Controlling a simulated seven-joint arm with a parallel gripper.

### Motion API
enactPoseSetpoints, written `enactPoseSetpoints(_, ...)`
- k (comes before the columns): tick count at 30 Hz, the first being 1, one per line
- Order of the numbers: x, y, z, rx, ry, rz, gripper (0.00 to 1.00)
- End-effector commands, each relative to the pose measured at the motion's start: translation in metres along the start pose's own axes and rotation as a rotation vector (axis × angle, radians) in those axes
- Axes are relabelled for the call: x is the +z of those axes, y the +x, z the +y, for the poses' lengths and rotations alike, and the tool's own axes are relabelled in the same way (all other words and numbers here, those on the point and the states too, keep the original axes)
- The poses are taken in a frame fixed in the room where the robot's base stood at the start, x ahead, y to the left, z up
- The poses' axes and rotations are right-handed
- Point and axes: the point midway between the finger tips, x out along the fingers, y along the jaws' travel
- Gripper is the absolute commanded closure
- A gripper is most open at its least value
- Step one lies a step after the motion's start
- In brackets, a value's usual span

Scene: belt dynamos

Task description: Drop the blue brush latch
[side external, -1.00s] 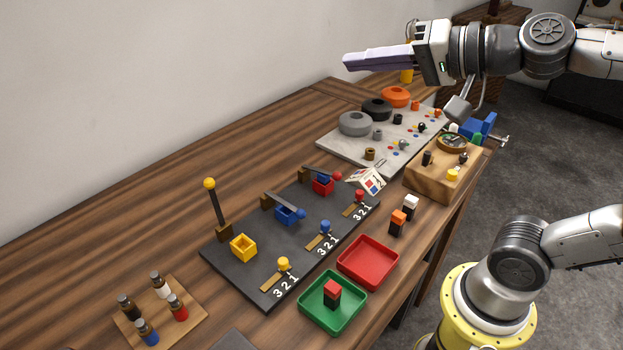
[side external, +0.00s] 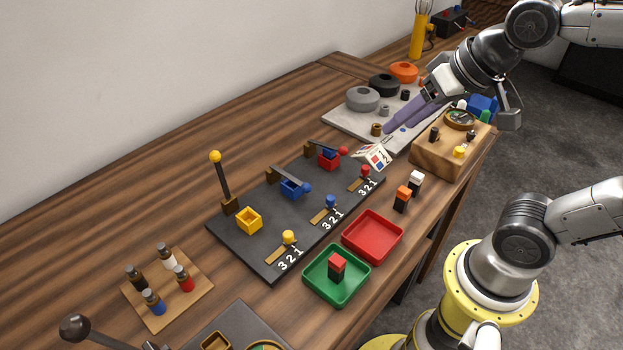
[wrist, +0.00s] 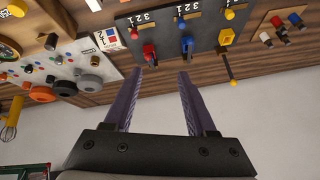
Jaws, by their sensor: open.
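The blue latch (side external: 291,189) is in the middle of the dark panel (side external: 244,255). Its dark lever lies low across a blue box, with the blue knob at its right end. It also shows in the wrist view (wrist: 187,44). The yellow latch lever (side external: 222,180) stands upright beside an open yellow box (side external: 248,220). The red latch (side external: 328,158) has its lever low over a red box. My gripper (side external: 398,121) is open and empty, its long purple fingers above the grey board, to the right of the panel. In the wrist view the fingers (wrist: 160,74) are spread apart.
The grey board (side external: 345,120) with round knobs lies behind. A wooden box (side external: 450,155) is at right. Red (side external: 372,236) and green (side external: 337,292) trays sit at the front edge. A bottle rack (side external: 168,290) is at left. A white printed block (side external: 373,157) stands by the panel.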

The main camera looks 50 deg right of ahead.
Motion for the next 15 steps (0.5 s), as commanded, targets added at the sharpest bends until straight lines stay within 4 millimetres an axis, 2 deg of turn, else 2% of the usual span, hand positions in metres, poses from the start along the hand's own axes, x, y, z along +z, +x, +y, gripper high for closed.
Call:
enactPoseSetpoints(3,-0.021,0.022,-0.026,-0.02,0.038,-0.037,0.44)
enactPoseSetpoints(6,-0.031,0.043,-0.049,-0.03,0.042,-0.075,0.44)
enactPoseSetpoints(10,-0.03,0.063,-0.069,-0.031,0.005,-0.126,0.44)
enactPoseSetpoints(15,-0.02,0.076,-0.078,-0.027,-0.029,-0.168,0.44)
